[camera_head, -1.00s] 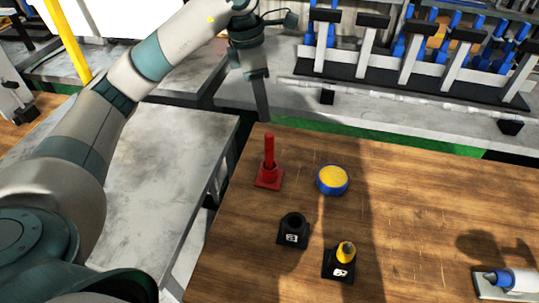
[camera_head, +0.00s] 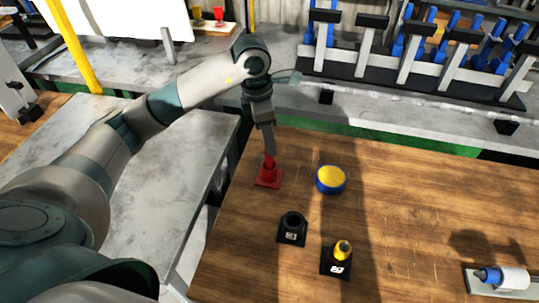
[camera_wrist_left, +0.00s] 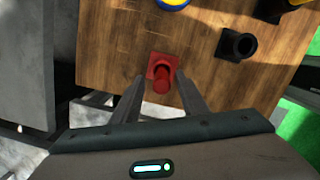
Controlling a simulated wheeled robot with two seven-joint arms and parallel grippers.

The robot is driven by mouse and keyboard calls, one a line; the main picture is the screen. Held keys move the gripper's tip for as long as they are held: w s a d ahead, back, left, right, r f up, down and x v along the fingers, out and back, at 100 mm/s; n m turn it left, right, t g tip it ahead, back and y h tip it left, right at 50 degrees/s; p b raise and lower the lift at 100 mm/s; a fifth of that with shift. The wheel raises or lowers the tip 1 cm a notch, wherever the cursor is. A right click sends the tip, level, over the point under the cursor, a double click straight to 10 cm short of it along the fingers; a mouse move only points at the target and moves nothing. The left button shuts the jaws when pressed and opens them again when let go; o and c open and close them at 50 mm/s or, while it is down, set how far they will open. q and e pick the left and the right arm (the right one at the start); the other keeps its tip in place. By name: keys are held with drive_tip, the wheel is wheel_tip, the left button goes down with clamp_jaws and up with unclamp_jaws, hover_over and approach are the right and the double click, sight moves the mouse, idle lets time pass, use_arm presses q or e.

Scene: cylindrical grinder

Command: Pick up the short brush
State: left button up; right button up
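A red upright handle (camera_head: 269,161) stands in a square red base (camera_head: 268,177) at the table's back left; I take it to be the short brush, though no bristles show. It also shows in the left wrist view (camera_wrist_left: 161,82). My left gripper (camera_head: 270,147) points down from above at the handle's top. In the left wrist view its fingers (camera_wrist_left: 160,85) are apart, one on each side of the red handle, with gaps visible. The fingers partly hide the handle's top in the head view. My right gripper is not in view.
A blue and yellow round tin (camera_head: 331,179) stands right of the red base. An empty black holder (camera_head: 292,229) and a black holder with a yellow-topped piece (camera_head: 341,255) stand nearer. A blue and white tool (camera_head: 502,279) lies at right. The wooden table (camera_head: 430,210) has free room.

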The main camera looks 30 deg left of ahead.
use_arm(q)
drive_tip(key=f+p, duration=0.2)
drive_tip(key=f, duration=0.1)
drive_tip(key=f+p, duration=0.1)
drive_tip(key=shift+d+f, duration=0.25)
drive_tip(key=shift+d, duration=0.1)
drive_tip(key=shift+w+f, duration=0.1)
drive_tip(key=shift+f, duration=0.2)
clamp_jaws()
